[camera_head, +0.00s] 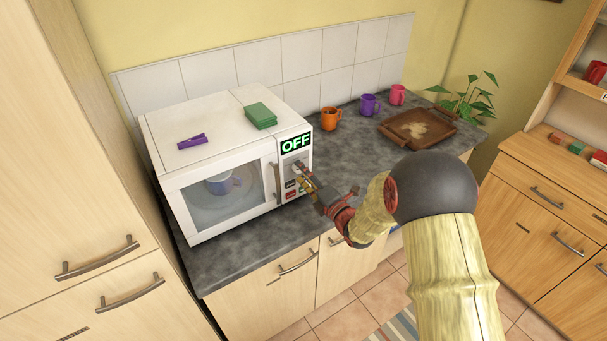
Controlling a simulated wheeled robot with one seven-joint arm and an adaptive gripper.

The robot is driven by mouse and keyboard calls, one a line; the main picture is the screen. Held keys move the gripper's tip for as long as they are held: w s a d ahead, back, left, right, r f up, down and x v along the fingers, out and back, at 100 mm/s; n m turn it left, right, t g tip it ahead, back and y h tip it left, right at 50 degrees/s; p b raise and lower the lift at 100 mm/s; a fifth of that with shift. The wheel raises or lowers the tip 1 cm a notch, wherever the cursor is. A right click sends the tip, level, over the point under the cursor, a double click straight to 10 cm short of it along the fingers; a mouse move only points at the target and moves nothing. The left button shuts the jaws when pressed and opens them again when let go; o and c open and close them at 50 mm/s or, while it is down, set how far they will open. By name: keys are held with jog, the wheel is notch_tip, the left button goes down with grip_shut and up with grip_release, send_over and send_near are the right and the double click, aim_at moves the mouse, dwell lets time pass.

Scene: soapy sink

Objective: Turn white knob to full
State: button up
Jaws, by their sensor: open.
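A white microwave (222,205) stands on the dark counter, with a green display (296,143) reading OFF at the top of its control panel. A purple mug (222,183) shows through its closed door. My gripper (300,174) is open, its fingertips at the control panel just below the display. The white knob is mostly hidden behind the fingers. I cannot tell whether the fingers touch it. Small dark and red buttons (291,195) sit below the fingertips.
A green block (260,115) and a purple clip-like item (192,141) lie on the microwave. Orange (330,118), purple (369,105) and pink (397,94) mugs and a brown tray (388,123) stand to its right. A tall cabinet (85,150) stands close on the left.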

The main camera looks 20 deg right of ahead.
jog(key=shift+w, duration=0.2)
jog(key=shift+c, duration=0.6)
jog(key=c, duration=1)
